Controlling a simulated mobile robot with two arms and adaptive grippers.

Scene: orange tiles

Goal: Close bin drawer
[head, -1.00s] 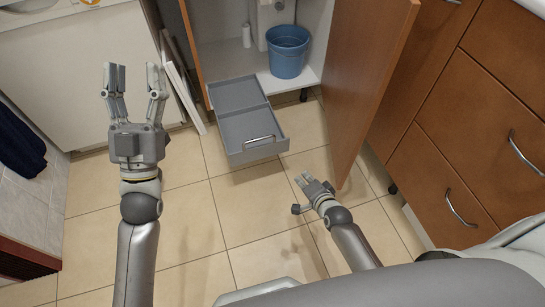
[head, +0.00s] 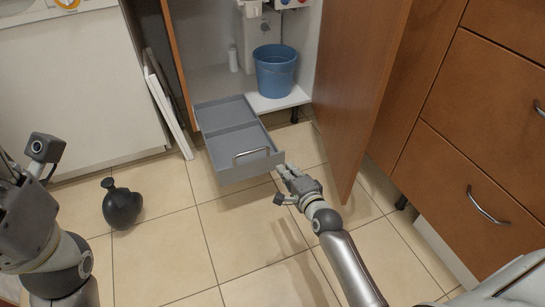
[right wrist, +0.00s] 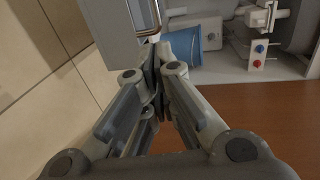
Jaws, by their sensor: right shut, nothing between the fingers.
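The grey bin drawer (head: 235,165) is pulled out from the cupboard, above the tiled floor. Its front carries a metal handle (head: 252,153). My right gripper (head: 281,170) is shut and empty, with its tips close to the lower right corner of the drawer front; I cannot tell whether they touch. In the right wrist view, its closed fingers (right wrist: 157,62) are just below the drawer front and the handle (right wrist: 146,18). My left gripper (head: 28,215) is at the left edge, with its fingers not visible.
The cupboard door (head: 362,100) stands open right of the drawer. A blue bucket (head: 274,72) sits inside the cupboard. White panels (head: 168,110) lean left of it. A dark rounded object (head: 122,206) lies on the floor. Tiles in front of the drawer are mostly clear.

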